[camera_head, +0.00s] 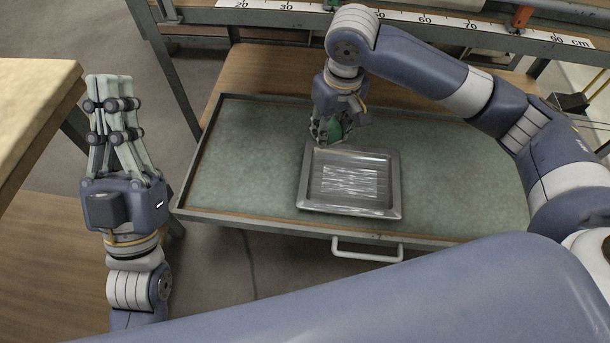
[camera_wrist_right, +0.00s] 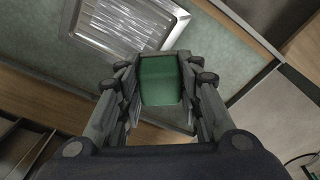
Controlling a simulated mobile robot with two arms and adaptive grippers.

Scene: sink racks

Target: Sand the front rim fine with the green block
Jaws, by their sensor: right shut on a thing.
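A square grey metal sink tray (camera_head: 391,185) with a raised rim lies on the green drawer surface. Its middle shows bright white streaks, and its front rim (camera_head: 348,210) faces the drawer handle. My right gripper (camera_head: 328,138) is shut on the green block (camera_head: 335,131), over the tray's back left corner. In the right wrist view the block (camera_wrist_right: 160,80) sits between the fingers, with the tray (camera_wrist_right: 118,48) beyond it. I cannot tell whether the block touches the rim. My left gripper (camera_head: 109,82) points up at the left, away from the tray; its finger gap is unclear.
The green drawer surface (camera_head: 455,180) is clear around the tray. A white handle (camera_head: 367,252) is at its front. A wooden table (camera_head: 32,100) stands at the left. A rail with a centimetre scale (camera_head: 290,8) runs along the back.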

